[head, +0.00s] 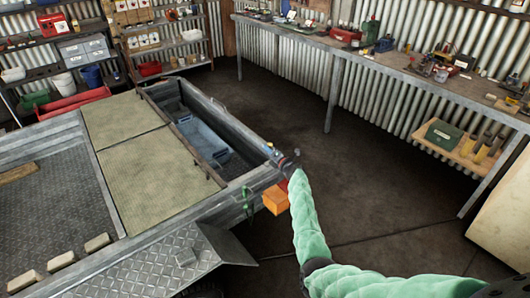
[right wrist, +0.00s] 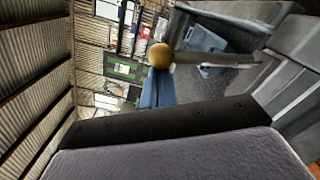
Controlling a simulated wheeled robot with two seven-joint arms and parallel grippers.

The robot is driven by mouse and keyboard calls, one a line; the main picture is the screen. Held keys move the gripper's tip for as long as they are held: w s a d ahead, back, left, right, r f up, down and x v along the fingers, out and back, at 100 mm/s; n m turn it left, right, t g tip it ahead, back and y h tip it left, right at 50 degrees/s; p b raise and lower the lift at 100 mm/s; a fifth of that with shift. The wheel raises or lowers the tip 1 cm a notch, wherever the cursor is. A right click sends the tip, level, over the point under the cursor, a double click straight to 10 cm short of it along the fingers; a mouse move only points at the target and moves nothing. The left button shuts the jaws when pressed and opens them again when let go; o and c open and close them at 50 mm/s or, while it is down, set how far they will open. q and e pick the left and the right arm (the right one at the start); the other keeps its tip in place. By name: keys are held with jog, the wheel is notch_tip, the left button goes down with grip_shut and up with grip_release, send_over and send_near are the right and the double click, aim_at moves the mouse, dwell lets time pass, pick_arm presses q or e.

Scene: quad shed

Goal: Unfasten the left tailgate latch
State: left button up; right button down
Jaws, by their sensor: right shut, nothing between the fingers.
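The grey trailer (head: 160,222) fills the left of the head view, and its near right corner is by my right gripper (head: 288,160). That gripper is small and dark here, at the top of the corner; the jaws look shut and empty. In the right wrist view a tan ball knob (right wrist: 160,55) on a metal rod, apparently the latch handle, sticks out over the grey trailer parts. The dark gripper body covers the bottom of that view, and the fingertips are hard to make out. I cannot tell whether the gripper touches the knob. My left gripper is out of view.
An orange lamp (head: 275,200) sits just below the corner, close to my right arm. A blue-grey box (head: 204,140) lies inside the trailer. A long workbench (head: 390,66) runs along the back wall. The dark floor (head: 370,160) between is clear.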

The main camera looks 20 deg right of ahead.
jog(key=shift+w+d+r, duration=0.2)
jog(key=shift+d, duration=0.4)
jog(key=shift+w+d+r, duration=0.2)
jog(key=shift+w+d, duration=0.05)
jog(key=shift+d, duration=0.35)
jog(key=shift+w+d+r, duration=0.2)
jog(key=shift+d, duration=0.4)
jog(key=shift+w+d+r, duration=0.1)
jog(key=shift+d+r, duration=0.1)
